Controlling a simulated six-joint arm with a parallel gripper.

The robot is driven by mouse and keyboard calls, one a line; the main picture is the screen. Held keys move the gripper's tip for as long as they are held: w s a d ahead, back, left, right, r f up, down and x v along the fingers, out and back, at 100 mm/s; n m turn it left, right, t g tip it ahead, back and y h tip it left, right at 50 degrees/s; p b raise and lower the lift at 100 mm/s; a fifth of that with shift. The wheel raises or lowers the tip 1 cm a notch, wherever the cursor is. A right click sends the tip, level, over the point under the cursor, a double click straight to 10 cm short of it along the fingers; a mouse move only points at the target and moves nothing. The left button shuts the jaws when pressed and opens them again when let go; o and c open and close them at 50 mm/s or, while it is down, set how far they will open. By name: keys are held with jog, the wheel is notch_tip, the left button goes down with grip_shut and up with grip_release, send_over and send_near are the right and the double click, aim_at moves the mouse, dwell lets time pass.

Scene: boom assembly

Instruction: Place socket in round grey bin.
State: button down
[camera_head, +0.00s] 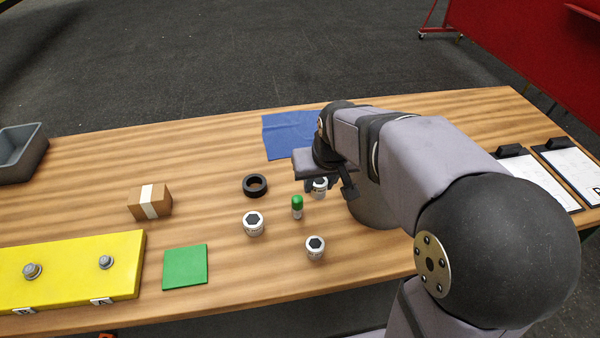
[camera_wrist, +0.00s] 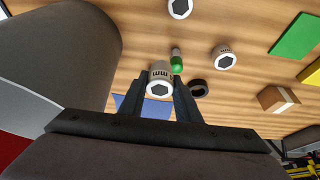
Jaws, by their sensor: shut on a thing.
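My gripper (camera_head: 320,188) is shut on a white socket (camera_head: 320,184) with a dark hex opening. In the wrist view the held socket (camera_wrist: 160,84) sits between the two dark fingers (camera_wrist: 159,92). How high it is above the table is hard to tell. The round grey bin (camera_head: 372,211) is just right of my gripper in the head view, partly hidden by my arm. The bin's wall (camera_wrist: 75,45) fills the left of the wrist view. Two more sockets stand on the table, one at left (camera_head: 254,229) and one nearer the front (camera_head: 316,252).
A green-topped small cylinder (camera_head: 297,207) and a black ring (camera_head: 255,185) are left of my gripper. A blue cloth (camera_head: 285,135) lies behind. A cardboard box (camera_head: 150,202), green square (camera_head: 185,267), yellow block (camera_head: 75,268) and grey crate (camera_head: 32,160) are further left. Clipboards (camera_head: 540,180) lie right.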

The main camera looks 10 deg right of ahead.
jog(key=shift+w+r, duration=0.35)
jog(key=shift+r, duration=0.25)
jog(key=w+a+r+n+p, duration=0.1)
jog(key=w+p, duration=0.1)
jog(key=w, duration=0.7)
jog(key=n+y+p, duration=0.1)
jog(key=n, duration=0.1)
send_over(290, 178)
jog(key=s, duration=0.1)
jog(key=f, duration=0.1)
jog(key=shift+s+d+f+p, duration=0.15)
jog(key=shift+f+p, duration=0.65)
jog(key=shift+f, duration=2.85)
jog(key=shift+s+d+f+p, duration=0.1)
jog(key=shift+f+p, duration=0.7)
jog(key=shift+f, duration=3.25)
jog(key=shift+f, duration=0.2)
jog(key=c, duration=1.3)
grip_release()
jog(key=shift+c, duration=0.2)
